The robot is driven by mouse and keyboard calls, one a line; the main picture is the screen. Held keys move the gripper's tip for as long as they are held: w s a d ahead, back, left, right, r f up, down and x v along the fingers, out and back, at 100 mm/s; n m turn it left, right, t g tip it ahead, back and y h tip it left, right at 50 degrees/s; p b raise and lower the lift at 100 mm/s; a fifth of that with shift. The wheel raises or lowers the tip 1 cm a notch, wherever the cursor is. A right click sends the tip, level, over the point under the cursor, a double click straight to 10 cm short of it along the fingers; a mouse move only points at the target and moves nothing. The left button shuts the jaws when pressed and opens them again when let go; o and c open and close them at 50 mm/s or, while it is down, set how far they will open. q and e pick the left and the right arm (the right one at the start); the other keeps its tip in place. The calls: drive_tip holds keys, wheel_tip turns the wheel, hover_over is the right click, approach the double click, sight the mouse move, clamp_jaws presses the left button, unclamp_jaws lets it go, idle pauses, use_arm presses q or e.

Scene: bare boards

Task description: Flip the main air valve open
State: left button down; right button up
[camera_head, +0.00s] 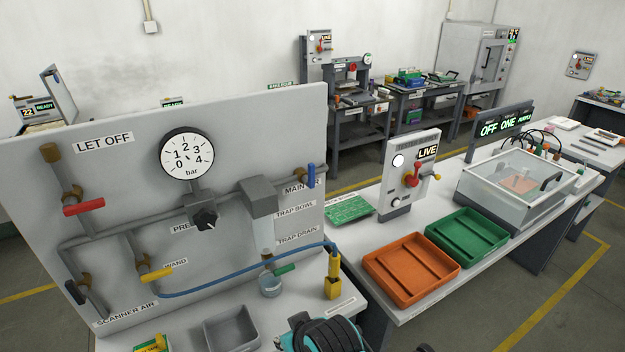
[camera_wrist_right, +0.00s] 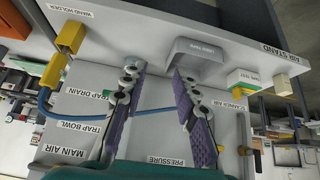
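The main air valve (camera_head: 311,175) has a blue lever, standing roughly upright at the right edge of the grey panel, beside the partly hidden MAIN AIR label (camera_head: 297,188). In the right wrist view the MAIN AIR label (camera_wrist_right: 66,152) shows at lower left; I cannot make out the lever there. My right gripper (camera_wrist_right: 157,73) is open, with nothing between its two purple-padded fingers. It faces the panel and bench from above. In the head view a teal and black part of my arm shows at the bottom; its fingers are out of sight. My left gripper is not in view.
The panel carries a pressure gauge (camera_head: 186,156), a black regulator knob (camera_head: 205,217), a red lever (camera_head: 84,206) and yellow lever (camera_head: 157,273). A blue hose (camera_head: 230,262) runs to the yellow wand holder (camera_head: 333,285). A grey tray (camera_head: 231,329) stands on the bench in front.

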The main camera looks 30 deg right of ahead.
drive_tip(key=shift+w+d+r, duration=0.1)
drive_tip(key=shift+d, duration=0.05)
clamp_jaws()
drive_tip(key=w+d+r+n+t+h+p, duration=0.1)
drive_tip(key=w+d+r+n+h+p, duration=0.4)
drive_tip(key=w+d+r+h, duration=0.4)
drive_tip(key=w+r+n+t+h+p, duration=0.3)
drive_tip(key=w+r, duration=0.5)
drive_tip(key=r, duration=0.3)
drive_tip(key=shift+r+n+t+h, duration=0.3)
drive_tip(key=shift+t+h, duration=0.2)
drive_tip(key=shift+h, duration=0.1)
drive_tip(key=shift+a, duration=0.1)
